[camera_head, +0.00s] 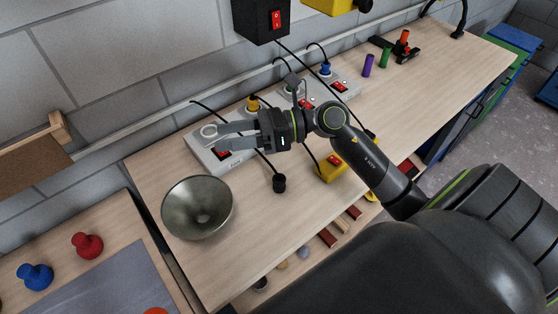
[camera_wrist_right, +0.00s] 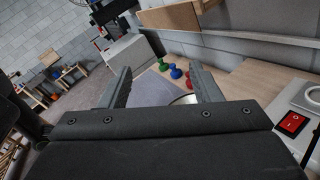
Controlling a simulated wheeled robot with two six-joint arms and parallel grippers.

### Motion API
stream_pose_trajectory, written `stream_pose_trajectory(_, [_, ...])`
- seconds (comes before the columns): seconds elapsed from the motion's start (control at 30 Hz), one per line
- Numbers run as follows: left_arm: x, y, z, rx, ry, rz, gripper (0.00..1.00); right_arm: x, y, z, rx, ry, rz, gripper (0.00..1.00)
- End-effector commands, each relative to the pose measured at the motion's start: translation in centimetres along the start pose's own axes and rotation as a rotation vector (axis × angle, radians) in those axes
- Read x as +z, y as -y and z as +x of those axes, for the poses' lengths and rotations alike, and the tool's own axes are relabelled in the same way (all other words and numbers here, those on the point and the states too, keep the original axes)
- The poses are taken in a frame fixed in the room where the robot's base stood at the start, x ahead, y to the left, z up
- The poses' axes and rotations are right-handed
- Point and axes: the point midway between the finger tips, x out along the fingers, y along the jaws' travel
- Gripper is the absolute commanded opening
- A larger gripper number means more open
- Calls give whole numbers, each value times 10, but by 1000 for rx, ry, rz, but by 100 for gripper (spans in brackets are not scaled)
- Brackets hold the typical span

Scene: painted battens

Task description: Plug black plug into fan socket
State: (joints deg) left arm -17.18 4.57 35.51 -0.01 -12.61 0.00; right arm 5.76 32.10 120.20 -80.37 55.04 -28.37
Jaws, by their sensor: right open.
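The black plug (camera_head: 279,183) stands on the bench, right of the metal bowl, with its black cable running up behind my right gripper. My right gripper (camera_head: 222,137) is open, its fingers pointing left over the leftmost grey socket unit (camera_head: 196,153), which has a white ring and a red switch. In the right wrist view, nothing is held between the spread fingers (camera_wrist_right: 164,88). The plug is apart from the gripper. Yellow (camera_head: 253,103) and blue (camera_head: 325,70) plugs sit on the units further along. I cannot tell which socket is the fan's. My left gripper is not in view.
A metal bowl (camera_head: 197,208) sits at the bench's left end. A yellow switch box (camera_head: 332,168) is under my right forearm. A black switch box (camera_head: 262,18) hangs on the wall. Cables cross the bench near the gripper. Bench between bowl and plug is clear.

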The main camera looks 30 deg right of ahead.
Motion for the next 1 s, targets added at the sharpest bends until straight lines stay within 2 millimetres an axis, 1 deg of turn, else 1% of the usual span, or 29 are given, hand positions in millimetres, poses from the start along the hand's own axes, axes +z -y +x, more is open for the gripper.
stream_pose_trajectory(0.03, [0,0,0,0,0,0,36,-7,4,-1,-1,-84,-55,58])
stream_pose_trajectory(0.13, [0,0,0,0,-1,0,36,-25,14,-7,-7,-258,-150,58])
stream_pose_trajectory(0.23, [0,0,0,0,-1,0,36,-40,27,-19,-17,-432,-233,58])
stream_pose_trajectory(0.37, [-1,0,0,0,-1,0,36,-54,47,-42,-41,-661,-318,58])
stream_pose_trajectory(0.43, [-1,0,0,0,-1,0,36,-59,57,-58,-57,-783,-350,58])
stream_pose_trajectory(0.6, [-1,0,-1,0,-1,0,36,-62,78,-98,-99,-1038,-392,58])
stream_pose_trajectory(0.7, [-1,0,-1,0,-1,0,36,-60,85,-118,-119,-1145,-395,58])
stream_pose_trajectory(0.83, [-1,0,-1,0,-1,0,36,-58,89,-133,-136,-1229,-393,58])
stream_pose_trajectory(1.0, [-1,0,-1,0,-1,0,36,-56,90,-140,-141,-1262,-390,58])
